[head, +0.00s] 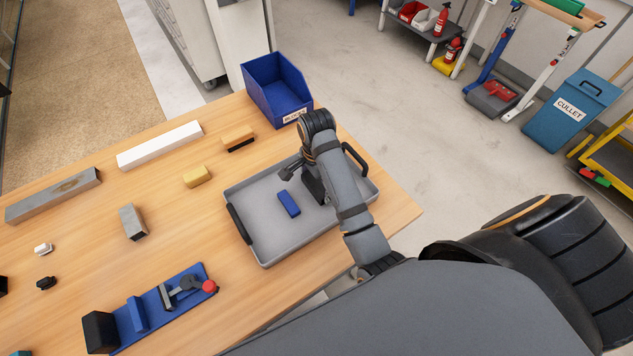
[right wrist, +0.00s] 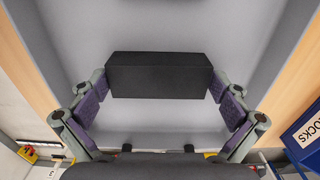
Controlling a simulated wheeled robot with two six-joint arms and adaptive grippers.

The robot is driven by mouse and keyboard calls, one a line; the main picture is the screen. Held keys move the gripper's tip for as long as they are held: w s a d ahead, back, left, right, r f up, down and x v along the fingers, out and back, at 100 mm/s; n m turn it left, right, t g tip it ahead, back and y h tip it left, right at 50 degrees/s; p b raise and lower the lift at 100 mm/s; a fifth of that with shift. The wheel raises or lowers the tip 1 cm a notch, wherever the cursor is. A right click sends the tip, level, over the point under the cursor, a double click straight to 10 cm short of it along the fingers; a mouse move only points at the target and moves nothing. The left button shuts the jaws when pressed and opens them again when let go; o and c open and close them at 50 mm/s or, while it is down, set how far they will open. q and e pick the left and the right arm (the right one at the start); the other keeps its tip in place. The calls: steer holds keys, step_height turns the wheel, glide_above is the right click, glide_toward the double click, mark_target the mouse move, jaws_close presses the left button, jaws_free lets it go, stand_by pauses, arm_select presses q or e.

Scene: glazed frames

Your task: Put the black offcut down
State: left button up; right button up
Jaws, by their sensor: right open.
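The black offcut (right wrist: 160,75) is a dark rectangular block, seen in the right wrist view over the floor of the grey tray (right wrist: 160,25). It lies between the spread fingers of my right gripper (right wrist: 160,88), its ends close to the finger pads. The jaws are open; I cannot tell whether a pad still touches it. In the head view my right gripper (head: 300,177) is low inside the grey tray (head: 262,245), and my arm hides most of the offcut there. My left gripper is not in view.
A blue block (head: 288,203) lies in the tray beside my right gripper. A blue bin (head: 277,90) stands behind the tray. A yellow block (head: 197,176), a brown block (head: 238,138), a white bar (head: 160,145) and a blue clamp fixture (head: 160,305) are on the table.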

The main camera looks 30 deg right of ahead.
mark_target(317, 183)
steer(key=shift+r, duration=0.15)
step_height(317, 183, up, 12)
steer(key=p, duration=1.1)
